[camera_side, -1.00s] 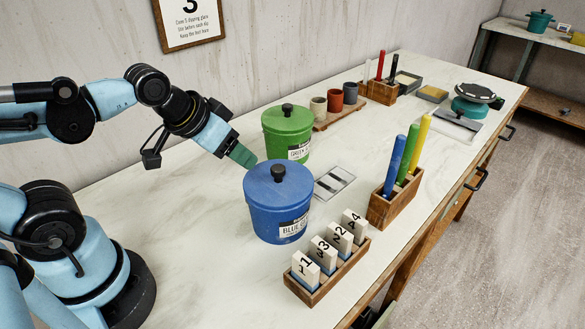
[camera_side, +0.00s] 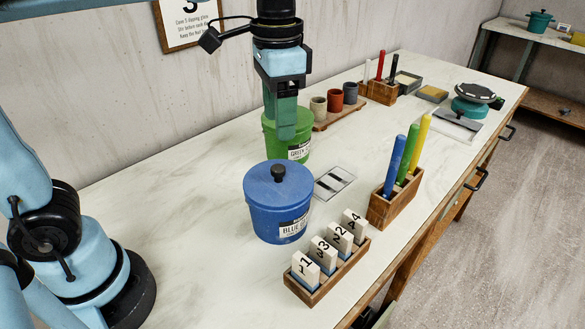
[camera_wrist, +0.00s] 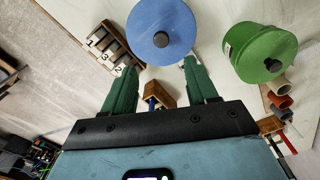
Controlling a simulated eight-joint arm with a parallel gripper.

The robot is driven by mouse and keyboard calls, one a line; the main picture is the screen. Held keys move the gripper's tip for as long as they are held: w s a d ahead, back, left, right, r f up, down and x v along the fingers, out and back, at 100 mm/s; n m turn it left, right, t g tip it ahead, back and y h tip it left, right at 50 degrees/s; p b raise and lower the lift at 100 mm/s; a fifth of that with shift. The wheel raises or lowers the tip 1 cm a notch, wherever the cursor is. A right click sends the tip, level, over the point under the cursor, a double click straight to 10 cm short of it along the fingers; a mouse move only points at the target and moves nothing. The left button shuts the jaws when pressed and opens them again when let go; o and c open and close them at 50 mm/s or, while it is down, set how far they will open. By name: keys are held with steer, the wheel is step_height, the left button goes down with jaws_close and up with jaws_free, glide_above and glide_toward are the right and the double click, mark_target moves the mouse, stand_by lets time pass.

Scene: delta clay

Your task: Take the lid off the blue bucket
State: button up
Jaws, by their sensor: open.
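The blue bucket (camera_side: 277,213) stands upright on the bench with its blue lid (camera_side: 262,175) on and a dark knob (camera_side: 278,172) at the lid's middle.
A rack of numbered white tiles (camera_side: 327,278) stands right of the blue bucket. A wooden holder (camera_side: 393,203) with upright coloured sticks stands behind it. Small cups (camera_side: 335,100) stand farther back. The bench left of the blue bucket is clear.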

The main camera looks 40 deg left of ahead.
mark_target(278, 168)
steer(key=shift+s+a+f, duration=0.1)
steer(key=shift+f, duration=2.55)
steer(key=shift+s+a+f, duration=0.1)
steer(key=shift+f, duration=2.5)
jaws_close()
